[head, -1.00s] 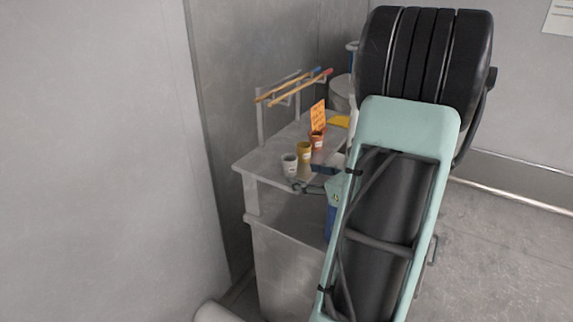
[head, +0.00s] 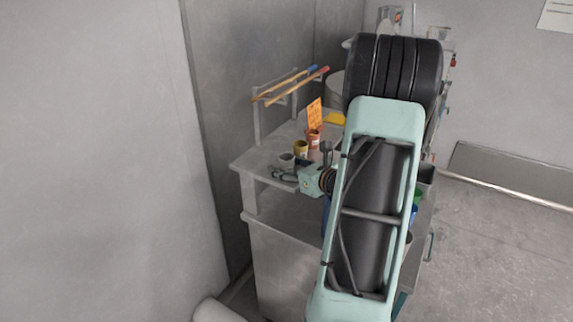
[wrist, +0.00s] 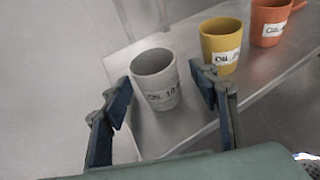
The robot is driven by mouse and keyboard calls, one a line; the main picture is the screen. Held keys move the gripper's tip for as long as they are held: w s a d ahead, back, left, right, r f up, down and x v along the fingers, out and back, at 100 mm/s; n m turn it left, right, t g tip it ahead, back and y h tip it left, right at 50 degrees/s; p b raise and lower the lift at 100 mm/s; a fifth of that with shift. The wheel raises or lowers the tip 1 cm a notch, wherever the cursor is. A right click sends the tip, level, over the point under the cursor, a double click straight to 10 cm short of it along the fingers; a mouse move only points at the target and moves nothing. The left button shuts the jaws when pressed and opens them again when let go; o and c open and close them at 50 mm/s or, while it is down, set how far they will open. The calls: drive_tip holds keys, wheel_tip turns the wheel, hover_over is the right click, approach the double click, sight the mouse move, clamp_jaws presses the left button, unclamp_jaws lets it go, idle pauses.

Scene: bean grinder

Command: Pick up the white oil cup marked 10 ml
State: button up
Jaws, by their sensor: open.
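The white oil cup (wrist: 155,78) stands upright on the metal shelf (wrist: 160,130), its label facing the wrist camera and partly readable. In the head view the cup (head: 286,159) shows near the shelf's front left, partly behind my gripper (head: 287,174). In the wrist view my gripper (wrist: 160,92) is open, with one finger on each side of the white cup. I cannot tell whether either finger touches it. The right finger is between the white cup and a yellow cup (wrist: 221,42).
The yellow cup stands close to the right, with an orange cup (wrist: 269,20) beyond it. An orange sign (head: 314,113) stands behind the cups. A rack with long sticks (head: 290,84) is at the shelf's back left. A grey wall (head: 100,150) lies left.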

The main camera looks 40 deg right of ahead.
drive_tip(key=shift+w, duration=0.1)
drive_tip(key=c, duration=1.1)
